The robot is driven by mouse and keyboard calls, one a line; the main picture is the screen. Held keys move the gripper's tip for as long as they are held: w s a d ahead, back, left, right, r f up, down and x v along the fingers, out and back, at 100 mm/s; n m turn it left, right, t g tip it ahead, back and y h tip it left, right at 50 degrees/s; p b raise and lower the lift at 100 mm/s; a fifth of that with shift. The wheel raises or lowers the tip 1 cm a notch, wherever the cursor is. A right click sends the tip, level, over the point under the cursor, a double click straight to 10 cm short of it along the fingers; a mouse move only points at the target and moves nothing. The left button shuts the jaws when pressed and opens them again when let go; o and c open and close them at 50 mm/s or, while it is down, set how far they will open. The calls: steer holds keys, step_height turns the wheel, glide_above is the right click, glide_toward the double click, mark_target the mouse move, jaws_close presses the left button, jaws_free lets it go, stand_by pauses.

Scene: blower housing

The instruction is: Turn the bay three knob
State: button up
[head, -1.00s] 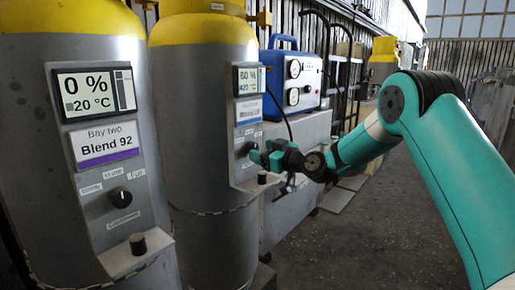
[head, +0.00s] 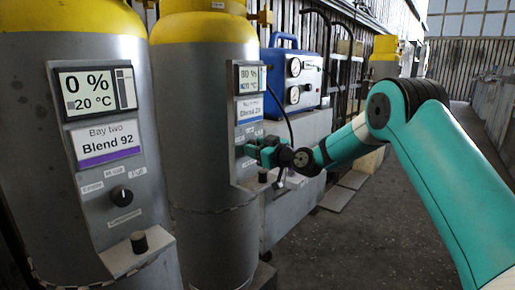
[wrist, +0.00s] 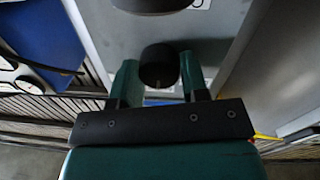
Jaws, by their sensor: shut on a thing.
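The bay three knob (wrist: 160,65) is a round black knob on the grey panel of the second yellow-topped tank (head: 205,110); the bay name is too small to read for sure. My gripper (head: 256,150) reaches that panel from the right and hides the knob in the head view. In the wrist view, the two green fingers of my gripper (wrist: 160,75) stand on either side of the knob, shut on it. The pointer of the knob cannot be made out. The display (head: 249,78) above seems to read 80 % and 20 °C.
A black stub (head: 262,176) on a ledge sits just below my gripper, and shows large in the wrist view (wrist: 150,4). The bay two tank (head: 75,60) stands at left, with its own knob (head: 121,196). A blue gauge box (head: 292,75) is behind. The floor at right is clear.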

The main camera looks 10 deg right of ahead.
steer(key=shift+d+m, duration=0.15)
steer(key=shift+m, duration=0.15)
steer(key=m+p, duration=0.3)
steer(key=m, duration=0.2)
steer(key=m+p, duration=0.3)
steer(key=m, duration=0.3)
steer(key=shift+w+d+r+g, duration=0.1)
steer(key=shift+w+r+g, duration=0.05)
steer(key=shift+g, duration=0.15)
stand_by(0.4)
steer(key=o, duration=0.9)
steer(key=b+v, duration=0.1)
steer(key=v, duration=1.6)
steer(key=shift+s, duration=0.25)
